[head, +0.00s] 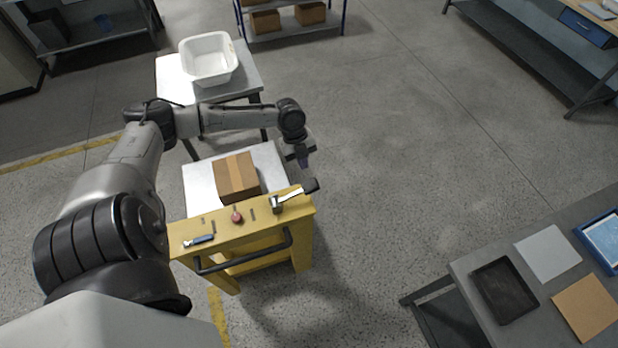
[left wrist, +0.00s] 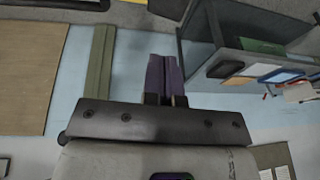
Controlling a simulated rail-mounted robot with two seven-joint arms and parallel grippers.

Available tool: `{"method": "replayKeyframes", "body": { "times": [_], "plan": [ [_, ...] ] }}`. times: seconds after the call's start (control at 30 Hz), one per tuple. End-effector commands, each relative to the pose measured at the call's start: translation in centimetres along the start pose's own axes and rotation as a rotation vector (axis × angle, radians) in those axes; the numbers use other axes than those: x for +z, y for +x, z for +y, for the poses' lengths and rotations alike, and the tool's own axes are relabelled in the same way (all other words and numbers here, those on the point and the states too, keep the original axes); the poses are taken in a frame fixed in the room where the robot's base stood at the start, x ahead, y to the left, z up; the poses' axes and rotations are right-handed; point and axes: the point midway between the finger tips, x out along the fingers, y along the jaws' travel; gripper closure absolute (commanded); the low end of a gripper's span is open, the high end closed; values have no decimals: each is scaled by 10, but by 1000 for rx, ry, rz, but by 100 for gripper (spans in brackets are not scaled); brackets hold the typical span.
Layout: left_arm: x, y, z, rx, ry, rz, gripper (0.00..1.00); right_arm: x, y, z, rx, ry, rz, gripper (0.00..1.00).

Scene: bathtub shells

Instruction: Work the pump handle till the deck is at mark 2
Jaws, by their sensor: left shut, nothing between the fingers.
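A yellow lift cart (head: 190,232) stands in the middle of the head view. Its pale deck (head: 200,185) carries a taped cardboard box (head: 236,178). The pump handle (head: 291,196) is a silver lever with a black grip at the right end of the yellow top. My left gripper (head: 304,166) is just above and behind the black grip in the picture; I cannot tell whether they touch. Its purple fingers are together and empty, as the left wrist view (left wrist: 165,85) shows. No readable mark 2 shows. My right gripper is not in view.
A table with a white tub (head: 208,58) stands behind. A grey workbench (head: 470,265) is at lower right. Floor right of the cart is clear.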

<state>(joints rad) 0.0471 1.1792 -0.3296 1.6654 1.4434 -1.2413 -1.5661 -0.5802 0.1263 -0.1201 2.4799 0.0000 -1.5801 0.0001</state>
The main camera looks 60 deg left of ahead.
Motion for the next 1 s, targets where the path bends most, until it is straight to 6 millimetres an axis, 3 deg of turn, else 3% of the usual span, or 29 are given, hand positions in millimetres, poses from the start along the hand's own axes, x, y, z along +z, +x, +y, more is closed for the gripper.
{"method": "replayKeyframes", "body": {
  "times": [0.3, 0.5, 1.0],
  "plan": [
    [-1, 56, -1, 0, -1, 3, 100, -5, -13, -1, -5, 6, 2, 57],
    [7, 78, -5, 0, -2, 1, 100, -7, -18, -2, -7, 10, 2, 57],
    [11, 90, -7, 0, 1, -1, 100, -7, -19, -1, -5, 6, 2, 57]
  ]
}}
